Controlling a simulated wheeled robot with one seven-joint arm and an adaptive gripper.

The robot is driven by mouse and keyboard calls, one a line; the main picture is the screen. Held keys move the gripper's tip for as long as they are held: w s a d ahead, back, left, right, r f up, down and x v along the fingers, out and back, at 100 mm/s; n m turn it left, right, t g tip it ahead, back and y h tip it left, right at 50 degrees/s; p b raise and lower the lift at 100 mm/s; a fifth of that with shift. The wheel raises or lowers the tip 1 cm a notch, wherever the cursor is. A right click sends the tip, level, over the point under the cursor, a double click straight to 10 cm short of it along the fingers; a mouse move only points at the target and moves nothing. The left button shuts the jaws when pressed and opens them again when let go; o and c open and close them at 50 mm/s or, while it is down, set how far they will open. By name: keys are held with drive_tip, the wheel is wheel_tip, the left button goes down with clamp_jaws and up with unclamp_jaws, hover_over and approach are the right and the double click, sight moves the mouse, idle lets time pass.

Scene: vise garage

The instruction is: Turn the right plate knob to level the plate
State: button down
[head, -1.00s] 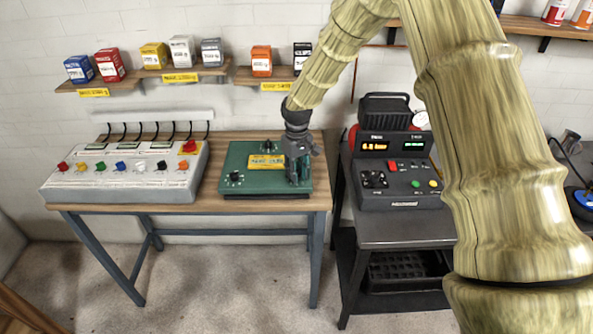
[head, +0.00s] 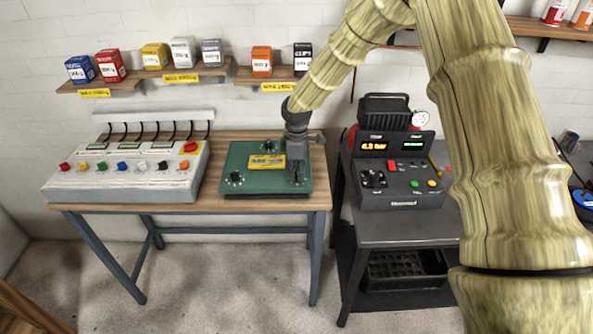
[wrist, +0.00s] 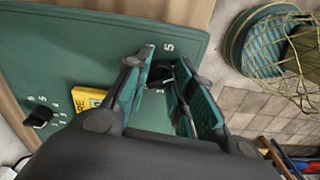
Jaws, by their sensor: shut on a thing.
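The green plate (head: 265,187) lies on the wooden-topped bench, with a black knob at its left (head: 235,178), one at its back (head: 268,146) and a yellow label (head: 267,161) in the middle. My gripper (head: 297,180) points down over the plate's right side and hides the right knob in the head view. In the wrist view, the right knob (wrist: 159,72) is between the fingers of my gripper (wrist: 166,80), which is shut on it. White numbers, including a 5, show beside it. Another black knob (wrist: 40,117) shows at the left.
A grey panel with coloured buttons (head: 130,185) stands on the same bench, left of the plate. A dark console with lit displays (head: 398,192) stands on a separate table to the right. Small boxes sit on wall shelves (head: 180,73) behind.

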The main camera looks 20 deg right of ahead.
drive_tip(key=shift+r+n, duration=0.1)
drive_tip(key=shift+n, duration=0.7)
drive_tip(key=c, duration=1.2)
unclamp_jaws()
wheel_tip(320, 180, up, 12)
drive_tip(key=shift+f, duration=0.1)
